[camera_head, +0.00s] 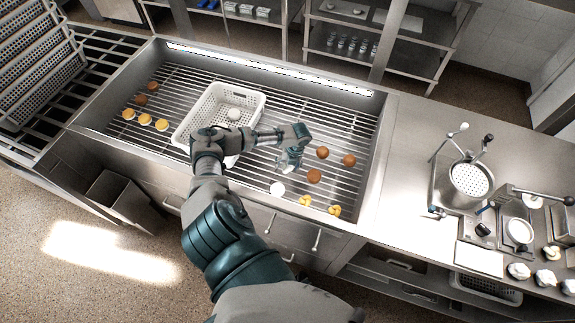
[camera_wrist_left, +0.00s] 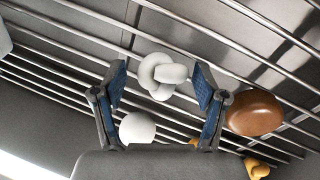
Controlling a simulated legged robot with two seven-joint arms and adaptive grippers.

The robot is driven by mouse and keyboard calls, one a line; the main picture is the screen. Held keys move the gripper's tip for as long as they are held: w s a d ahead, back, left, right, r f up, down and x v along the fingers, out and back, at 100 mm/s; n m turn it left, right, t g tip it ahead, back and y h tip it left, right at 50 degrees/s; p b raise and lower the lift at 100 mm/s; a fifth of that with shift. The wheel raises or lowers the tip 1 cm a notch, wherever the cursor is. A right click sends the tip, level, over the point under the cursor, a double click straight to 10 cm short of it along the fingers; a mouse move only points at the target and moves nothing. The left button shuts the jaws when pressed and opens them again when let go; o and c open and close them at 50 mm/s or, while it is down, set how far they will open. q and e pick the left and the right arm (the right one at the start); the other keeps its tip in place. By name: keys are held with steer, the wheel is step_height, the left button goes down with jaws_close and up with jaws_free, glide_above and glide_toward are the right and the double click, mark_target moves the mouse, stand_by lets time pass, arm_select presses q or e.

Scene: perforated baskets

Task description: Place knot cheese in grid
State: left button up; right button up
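A white knot cheese (camera_wrist_left: 163,75) lies on the metal rack in the left wrist view. My left gripper (camera_wrist_left: 159,82) is open, with its blue-padded fingers on either side of the knot and a gap to each. In the head view the left gripper (camera_head: 291,160) hangs over the rack, right of the white basket, and largely hides the knot. The white perforated basket (camera_head: 189,124) holds one white piece (camera_head: 234,114). A smooth white ball (camera_head: 277,188) lies in front of the gripper; it also shows in the left wrist view (camera_wrist_left: 137,128). My right gripper is not in view.
Brown balls (camera_head: 314,176) lie right of the gripper, one close to its finger in the wrist view (camera_wrist_left: 255,113). Yellow knots (camera_head: 334,211) lie at the front right. Yellow-topped pieces (camera_head: 145,119) and brown pieces lie left of the basket. A raised metal rim (camera_head: 376,160) bounds the rack.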

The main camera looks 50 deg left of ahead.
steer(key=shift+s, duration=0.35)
arm_select(q)
steer(key=v, duration=1.2)
steer(key=shift+p, duration=0.4)
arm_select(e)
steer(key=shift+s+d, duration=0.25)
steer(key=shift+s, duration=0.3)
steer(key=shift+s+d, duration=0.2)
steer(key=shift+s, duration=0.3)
arm_select(q)
steer(key=shift+r, duration=0.15)
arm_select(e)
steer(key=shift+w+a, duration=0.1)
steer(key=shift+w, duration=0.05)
